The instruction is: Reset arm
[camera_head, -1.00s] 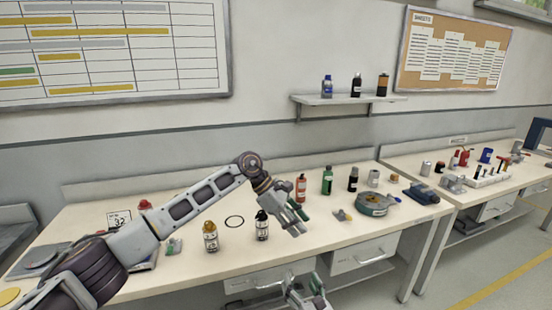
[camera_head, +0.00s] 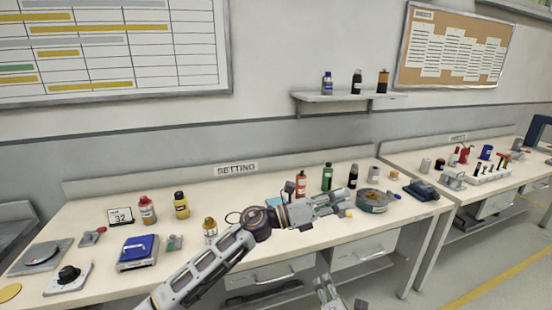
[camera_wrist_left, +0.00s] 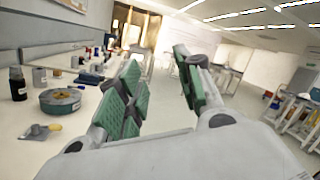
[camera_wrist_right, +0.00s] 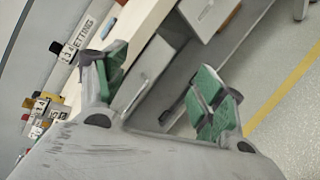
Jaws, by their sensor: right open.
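My left arm (camera_head: 215,262) rises from the bottom of the head view and bends right over the bench. My left gripper (camera_head: 342,203) is held above the bench's right half, pointing right. In the left wrist view its two green-padded fingers (camera_wrist_left: 160,88) stand apart with nothing between them. My right gripper (camera_head: 332,296) shows at the bottom edge of the head view, low in front of the drawers. In the right wrist view its green-padded fingers (camera_wrist_right: 163,80) are spread and empty. The rest of my right arm is out of the head view.
The bench (camera_head: 100,238) holds a blue scale (camera_head: 138,252), several bottles, and a round green-grey tape-like item (camera_head: 371,201) near my left gripper. Drawers (camera_head: 362,250) are below. A second bench stands right. A shelf (camera_head: 345,98) hangs above. The floor (camera_head: 480,255) at right is clear.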

